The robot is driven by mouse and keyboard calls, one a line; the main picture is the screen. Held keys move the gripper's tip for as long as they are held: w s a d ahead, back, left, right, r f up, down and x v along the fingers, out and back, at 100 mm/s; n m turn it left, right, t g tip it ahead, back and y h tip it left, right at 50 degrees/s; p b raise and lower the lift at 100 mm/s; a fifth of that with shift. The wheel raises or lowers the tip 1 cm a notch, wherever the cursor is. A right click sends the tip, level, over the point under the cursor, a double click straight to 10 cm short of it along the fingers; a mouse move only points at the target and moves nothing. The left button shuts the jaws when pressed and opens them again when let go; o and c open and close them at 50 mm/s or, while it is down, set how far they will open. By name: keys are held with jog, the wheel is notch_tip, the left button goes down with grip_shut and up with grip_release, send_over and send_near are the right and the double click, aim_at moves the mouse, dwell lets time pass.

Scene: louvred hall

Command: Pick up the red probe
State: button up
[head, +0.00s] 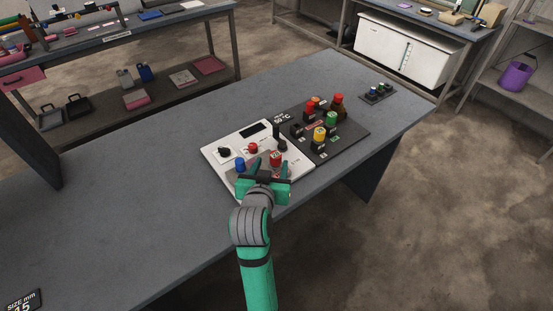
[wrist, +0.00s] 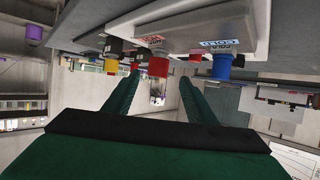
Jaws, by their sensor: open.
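The red probe (head: 275,158) stands on the front part of a white panel (head: 215,157), right of a blue-capped piece (head: 240,164). In the wrist view, which appears upside down, the red probe (wrist: 158,67) shows between and just beyond my fingertips. My gripper (head: 269,169) is open with green fingers spread to either side of the probe in the picture. In the wrist view my gripper (wrist: 159,80) holds nothing. I cannot tell whether either finger touches the probe. The blue piece (wrist: 221,66) is outside the fingers, beside a blue label.
A small red knob (head: 253,147) and a black knob (head: 224,151) are on the white panel. A small dark tray (head: 377,97) stands farther right.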

aim_at(275, 160)
jog(key=shift+x, duration=3.3)
jog(key=shift+d, duration=0.25)
jog(key=shift+c, duration=0.2)
jog(key=c, duration=1.1)
jog(key=shift+d, duration=0.1)
notch_tip(275, 160, up, 10)
jog(key=shift+r, duration=0.1)
